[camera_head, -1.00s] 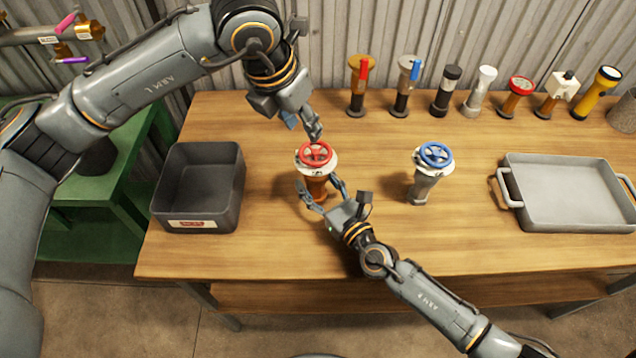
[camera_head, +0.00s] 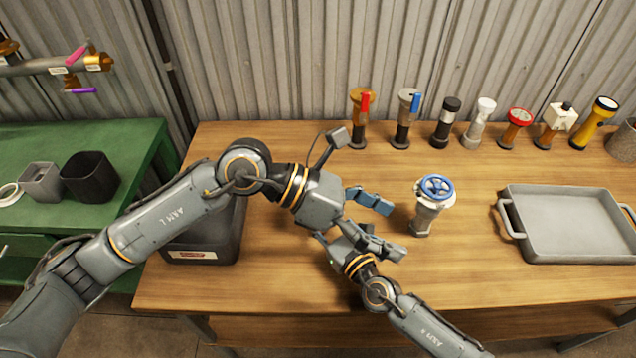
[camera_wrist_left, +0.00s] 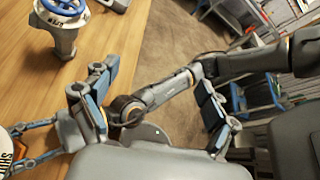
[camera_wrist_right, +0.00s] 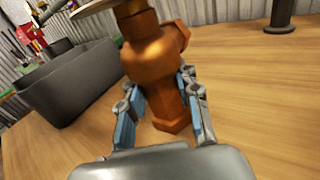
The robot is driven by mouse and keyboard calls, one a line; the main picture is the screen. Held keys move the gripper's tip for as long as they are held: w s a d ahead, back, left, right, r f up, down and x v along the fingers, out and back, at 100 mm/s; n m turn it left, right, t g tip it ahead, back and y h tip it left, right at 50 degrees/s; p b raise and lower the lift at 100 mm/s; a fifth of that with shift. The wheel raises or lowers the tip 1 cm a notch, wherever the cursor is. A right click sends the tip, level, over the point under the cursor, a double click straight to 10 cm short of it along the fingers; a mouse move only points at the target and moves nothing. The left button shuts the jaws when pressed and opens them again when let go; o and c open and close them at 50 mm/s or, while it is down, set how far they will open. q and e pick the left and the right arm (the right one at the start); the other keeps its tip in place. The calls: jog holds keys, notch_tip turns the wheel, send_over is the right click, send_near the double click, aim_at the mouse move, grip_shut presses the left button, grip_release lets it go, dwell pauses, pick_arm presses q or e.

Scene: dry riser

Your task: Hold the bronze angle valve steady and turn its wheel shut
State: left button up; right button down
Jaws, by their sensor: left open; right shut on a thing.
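The bronze angle valve (camera_wrist_right: 150,60) stands upright between the fingers of my right gripper (camera_wrist_right: 160,88), which is shut on its body. In the head view my left arm hides this valve and most of my right gripper. The valve's red wheel is out of sight in the head view; a white plate with lettering (camera_wrist_left: 8,150) shows at the left edge of the left wrist view. My left gripper (camera_head: 382,224) is open and empty, above and in front of the right wrist. It also shows spread wide in the left wrist view (camera_wrist_left: 155,78).
A grey valve with a blue wheel (camera_head: 428,215) stands just right of my left gripper. A dark bin (camera_head: 205,240) is at left, partly behind my left arm. A grey tray (camera_head: 565,250) is at right. Several nozzles and a torch (camera_head: 597,108) line the back.

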pick_arm(q)
jog(key=w+a+n+t+h, duration=0.45)
jog(key=a+n+t, duration=0.25)
jog(key=t, duration=0.8)
jog(key=w+a+f+n+t+y, duration=0.1)
jog(key=a+f+n+t+y, duration=0.25)
jog(key=a+f+y, duration=0.5)
jog(key=x, duration=1.1)
jog(key=shift+w+d+f, duration=0.2)
jog(key=shift+w+f, duration=0.05)
jog(key=shift+w, duration=0.15)
jog(key=shift+c, duration=0.4)
jog(key=c, duration=1.1)
